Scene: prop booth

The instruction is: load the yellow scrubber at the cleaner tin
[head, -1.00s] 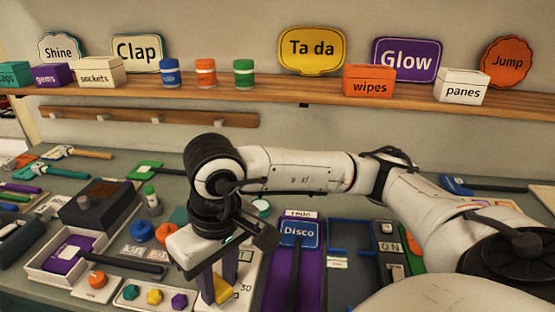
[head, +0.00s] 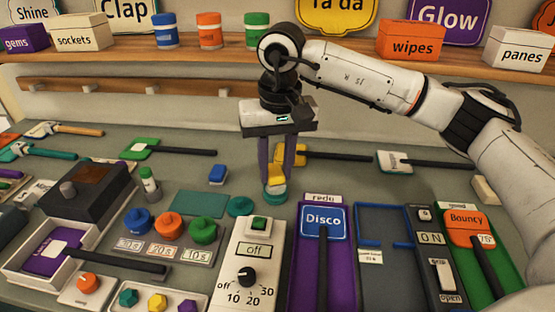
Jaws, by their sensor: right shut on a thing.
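My right gripper (head: 276,180) points down at the middle of the bench, its purple fingers shut on the yellow scrubber (head: 277,173). The scrubber is a small yellow block, partly hidden by the fingers. It is right over the cleaner tin (head: 275,191), a small round teal tin, and seems to be at its open top; I cannot tell whether they touch. My left gripper is out of view.
A teal disc (head: 240,206) lies just left of the tin. A yellow paddle (head: 291,155) lies behind the gripper. A switch box (head: 252,250), a Disco paddle (head: 323,220) and a Bouncy paddle (head: 466,226) stand in front. Colored knobs (head: 203,229) are to the left.

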